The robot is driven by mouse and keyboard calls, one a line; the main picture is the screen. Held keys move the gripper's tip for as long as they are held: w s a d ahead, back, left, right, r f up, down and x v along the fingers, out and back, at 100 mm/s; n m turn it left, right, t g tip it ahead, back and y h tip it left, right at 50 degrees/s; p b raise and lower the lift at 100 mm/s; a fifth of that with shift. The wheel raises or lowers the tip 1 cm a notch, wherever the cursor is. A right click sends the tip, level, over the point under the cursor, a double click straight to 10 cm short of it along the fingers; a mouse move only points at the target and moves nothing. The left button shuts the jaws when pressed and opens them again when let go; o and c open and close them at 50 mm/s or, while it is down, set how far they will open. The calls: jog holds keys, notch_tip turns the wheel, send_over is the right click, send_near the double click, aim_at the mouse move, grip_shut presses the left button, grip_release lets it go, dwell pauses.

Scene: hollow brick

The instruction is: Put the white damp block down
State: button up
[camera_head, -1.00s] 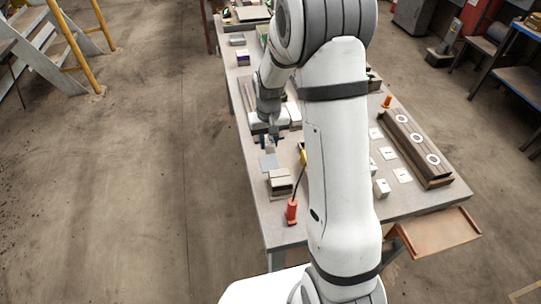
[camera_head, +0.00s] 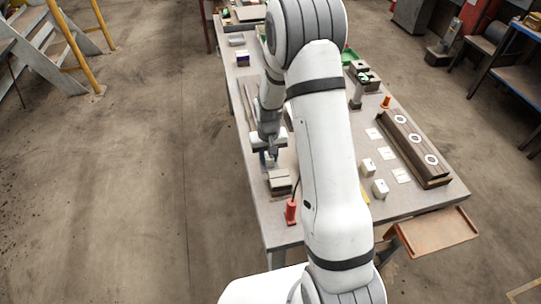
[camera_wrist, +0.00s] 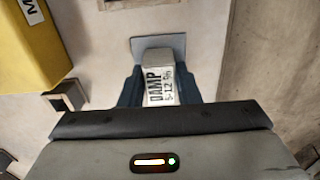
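The white block (camera_wrist: 160,76), marked "DAMP 5-12 %", sits between the two dark blue fingers of my gripper (camera_wrist: 160,92) in the wrist view. The fingers touch it on both sides, so my gripper is shut on it. A grey-blue square pad (camera_wrist: 175,44) shows just beyond the block; I cannot tell whether the block touches it. In the head view my gripper (camera_head: 269,160) is low over the left part of the table, and the block is hidden there.
A grey-beige box (camera_head: 279,184) stands close to my gripper on its near side, with a red-handled tool (camera_head: 291,212) nearer the edge. Two white blocks (camera_head: 380,188) and several white cards (camera_head: 401,175) lie right of my arm. A yellow object (camera_wrist: 28,45) is left in the wrist view.

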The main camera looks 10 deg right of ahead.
jog(key=o, duration=0.4)
jog(key=shift+c, duration=0.2)
jog(key=s+r+b, duration=0.1)
jog(key=s+r, duration=0.1)
jog(key=r, duration=0.7)
jog(key=s+r+b, duration=0.1)
jog(key=s+r, duration=0.2)
jog(key=r, duration=0.7)
jog(key=s+r+t, duration=0.1)
jog(key=s+r, duration=0.3)
jog(key=s, duration=0.5)
jog(key=s+r+t, duration=0.2)
jog(key=s+r, duration=0.1)
jog(key=s, duration=0.7)
jog(key=shift+s+d+r, duration=0.15)
jog(key=shift+d+r, duration=0.2)
